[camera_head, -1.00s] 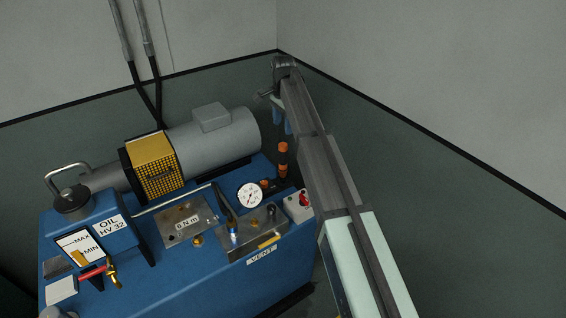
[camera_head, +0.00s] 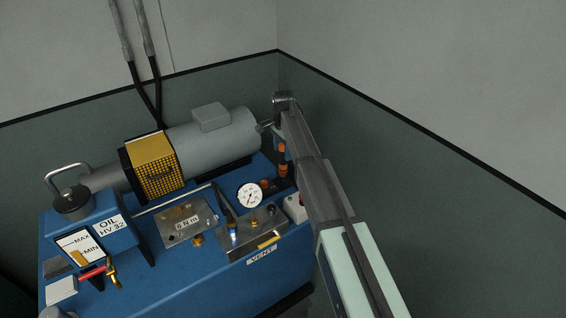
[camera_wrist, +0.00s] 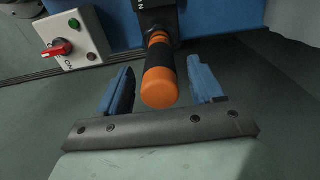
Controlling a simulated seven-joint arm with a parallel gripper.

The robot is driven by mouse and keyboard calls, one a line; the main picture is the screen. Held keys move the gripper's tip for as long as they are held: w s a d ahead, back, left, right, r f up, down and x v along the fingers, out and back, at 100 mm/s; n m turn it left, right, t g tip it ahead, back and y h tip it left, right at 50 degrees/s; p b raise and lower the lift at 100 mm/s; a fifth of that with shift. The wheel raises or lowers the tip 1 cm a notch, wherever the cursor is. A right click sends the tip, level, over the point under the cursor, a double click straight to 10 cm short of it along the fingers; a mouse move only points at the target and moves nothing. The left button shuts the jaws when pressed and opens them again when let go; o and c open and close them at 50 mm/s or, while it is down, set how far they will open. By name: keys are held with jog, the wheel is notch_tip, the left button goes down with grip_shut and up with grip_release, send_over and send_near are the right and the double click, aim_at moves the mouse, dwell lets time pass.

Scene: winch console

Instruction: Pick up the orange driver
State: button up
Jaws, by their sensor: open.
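The orange driver (camera_head: 282,149) has an orange and black handle and stands upright at the right end of the blue console. In the wrist view its handle (camera_wrist: 160,78) points toward the camera, with an orange end cap and a black grip. My gripper (camera_wrist: 163,82) is open, with one blue finger on each side of the handle. There are visible gaps on both sides, and neither finger appears to touch it. In the head view my arm comes in from the lower right and partly hides the fingers. The driver's lower end is hidden in the wrist view.
A switch box with a red knob (camera_wrist: 55,48) and green button stands left of the driver in the wrist view. A pressure gauge (camera_head: 250,195), a grey motor (camera_head: 215,140) and an oil tank (camera_head: 90,225) are on the console. Walls stand behind and to the right.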

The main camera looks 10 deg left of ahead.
jog(key=shift+f, duration=0.5)
jog(key=shift+c, duration=0.2)
grip_shut()
